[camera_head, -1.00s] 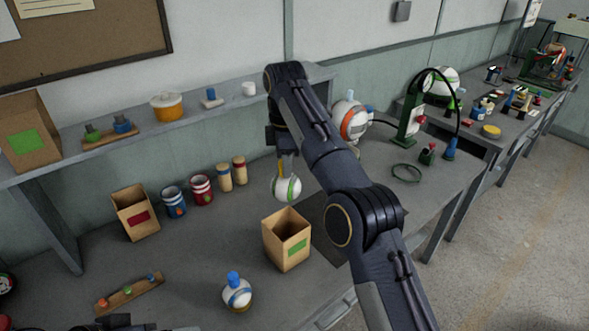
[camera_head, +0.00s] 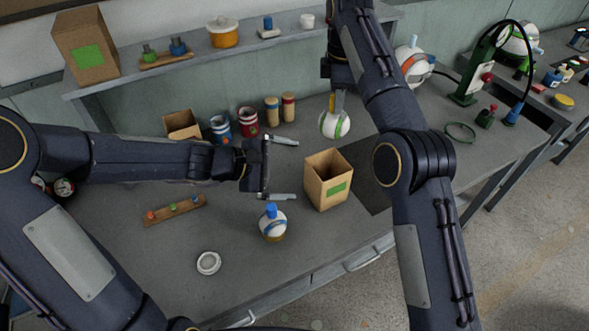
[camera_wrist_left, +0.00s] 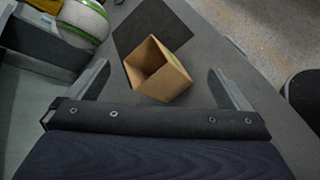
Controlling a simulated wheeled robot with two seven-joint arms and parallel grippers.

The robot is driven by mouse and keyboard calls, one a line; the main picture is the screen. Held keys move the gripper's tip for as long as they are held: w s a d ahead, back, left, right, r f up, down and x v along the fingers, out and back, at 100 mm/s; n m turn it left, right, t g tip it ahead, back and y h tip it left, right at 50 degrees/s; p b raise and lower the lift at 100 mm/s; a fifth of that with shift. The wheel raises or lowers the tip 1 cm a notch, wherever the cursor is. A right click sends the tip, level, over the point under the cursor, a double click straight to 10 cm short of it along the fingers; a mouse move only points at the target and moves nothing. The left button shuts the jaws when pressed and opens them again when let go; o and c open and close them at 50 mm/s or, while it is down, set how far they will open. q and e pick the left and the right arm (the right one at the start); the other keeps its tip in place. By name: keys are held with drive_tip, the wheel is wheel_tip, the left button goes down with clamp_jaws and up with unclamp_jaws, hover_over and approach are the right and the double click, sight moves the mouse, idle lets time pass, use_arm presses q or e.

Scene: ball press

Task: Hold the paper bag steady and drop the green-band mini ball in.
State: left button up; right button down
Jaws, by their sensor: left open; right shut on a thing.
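The open-topped paper bag (camera_head: 328,181) with a green label stands upright on the bench. The green-band mini ball (camera_head: 335,124), white with a green stripe, hangs above and behind the bag in my right gripper (camera_head: 338,103), which is shut on it. My left gripper (camera_head: 284,168) is open and empty, just left of the bag, its fingers pointing toward it. In the left wrist view the bag (camera_wrist_left: 159,72) lies ahead between the spread fingers, and the ball (camera_wrist_left: 82,20) shows at upper left. No finger appears to touch the bag.
A second bag (camera_head: 182,124) and several cans and jars stand along the back. A dark mat (camera_head: 375,180) lies right of the paper bag. A white ring (camera_head: 208,263) lies at the front.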

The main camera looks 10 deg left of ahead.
use_arm(q)
drive_tip(key=w+f+n+t, duration=0.2)
drive_tip(key=w+f+n, duration=0.6)
drive_tip(key=f+n, duration=0.15)
approach(342, 166)
drive_tip(key=shift+n, duration=0.25)
drive_tip(key=x, duration=0.4)
drive_tip(key=shift+w+d+f, duration=0.15)
drive_tip(key=shift+w+f, duration=0.05)
drive_tip(key=shift+w, duration=0.1)
drive_tip(key=c, duration=0.6)
use_arm(e)
wheel_tip(342, 166, down, 13)
idle(0.7)
drive_tip(key=c, duration=1.1)
unclamp_jaws()
